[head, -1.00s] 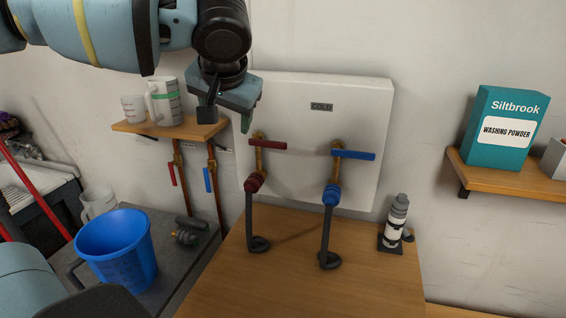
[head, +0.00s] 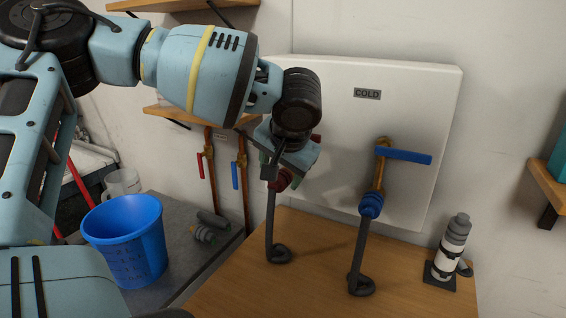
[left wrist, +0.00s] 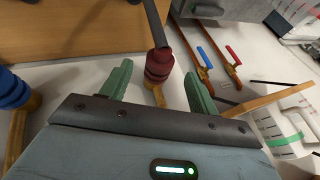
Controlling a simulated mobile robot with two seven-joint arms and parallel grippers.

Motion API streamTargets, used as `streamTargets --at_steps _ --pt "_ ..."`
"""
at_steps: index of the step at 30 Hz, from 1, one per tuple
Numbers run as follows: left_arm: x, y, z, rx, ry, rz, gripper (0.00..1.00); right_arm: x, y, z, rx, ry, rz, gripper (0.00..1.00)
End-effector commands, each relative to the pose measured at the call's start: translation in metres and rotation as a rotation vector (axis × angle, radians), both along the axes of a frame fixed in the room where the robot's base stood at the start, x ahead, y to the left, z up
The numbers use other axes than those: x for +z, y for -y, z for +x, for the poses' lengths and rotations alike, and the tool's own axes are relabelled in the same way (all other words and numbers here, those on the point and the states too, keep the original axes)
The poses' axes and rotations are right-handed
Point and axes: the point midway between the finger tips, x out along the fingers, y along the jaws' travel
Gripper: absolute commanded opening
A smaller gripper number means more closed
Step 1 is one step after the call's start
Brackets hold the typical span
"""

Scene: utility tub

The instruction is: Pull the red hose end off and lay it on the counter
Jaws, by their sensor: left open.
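The red hose end (head: 284,181) sits on the left tap, with its dark hose (head: 270,225) running down to a coil on the wooden counter (head: 315,245). My left gripper (head: 280,172) is at the red hose end and partly hides it and the tap above. In the left wrist view the red hose end (left wrist: 158,66) appears between the two green fingers of the open left gripper (left wrist: 158,78), with gaps on both sides. The brass pipe shows below it there. My right gripper is in neither view.
The blue hose end (head: 371,205) is on the right tap, under a blue handle (head: 403,156). A grey and white bottle (head: 452,245) stands at the counter's right. A blue bucket (head: 125,240) stands left.

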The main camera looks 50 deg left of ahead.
Motion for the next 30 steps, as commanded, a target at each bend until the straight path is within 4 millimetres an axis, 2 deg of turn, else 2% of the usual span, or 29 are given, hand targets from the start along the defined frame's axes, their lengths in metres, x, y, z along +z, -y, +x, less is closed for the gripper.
streamTargets --at_steps 3,9,21,30 --pt "-0.016 -0.008 0.004 0.001 -0.003 -0.001 0.61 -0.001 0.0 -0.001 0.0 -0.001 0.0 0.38" --pt "-0.033 -0.017 0.01 0.0 0.0 0.0 0.61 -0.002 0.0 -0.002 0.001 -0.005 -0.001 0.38" --pt "-0.039 -0.021 0.011 0.0 0.001 0.0 0.61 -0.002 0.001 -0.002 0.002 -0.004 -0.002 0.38" --pt "-0.038 -0.021 0.012 0.0 0.001 0.0 0.23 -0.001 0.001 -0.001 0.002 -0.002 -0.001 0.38"
